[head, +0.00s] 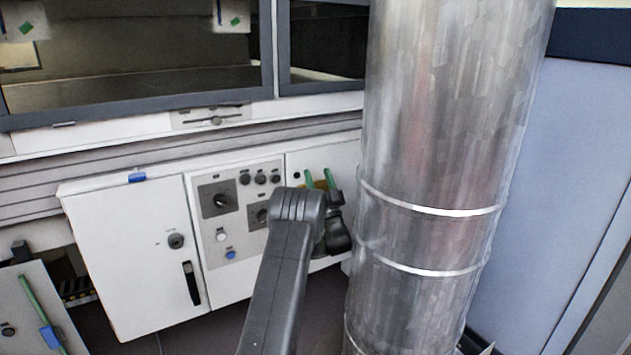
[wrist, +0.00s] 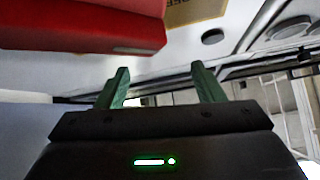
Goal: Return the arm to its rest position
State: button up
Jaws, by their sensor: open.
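My gripper (wrist: 160,82) shows in the wrist view with its two green fingers apart and nothing between them. In the head view my gripper (head: 320,180) is partly hidden behind my dark arm, with its green fingers pointing up in front of the white control cabinet. In the wrist view a red block-like part (wrist: 85,28) is at the upper left, beyond the fingers. I cannot tell how far the fingers are from it.
A large shiny metal duct (head: 440,140) stands just right of my arm. The white cabinet (head: 125,255) has a black handle (head: 192,283), knobs and buttons. A windowed machine (head: 140,110) is above it. A panel with a green rod (head: 40,310) is at the lower left.

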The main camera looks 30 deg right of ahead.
jog(key=shift+f, duration=0.15)
notch_tip(320, 180, down, 11)
jog(key=b, duration=0.4)
jog(key=shift+r+m+h, duration=0.4)
jog(key=shift+m+h, duration=0.3)
jog(key=shift+n, duration=0.3)
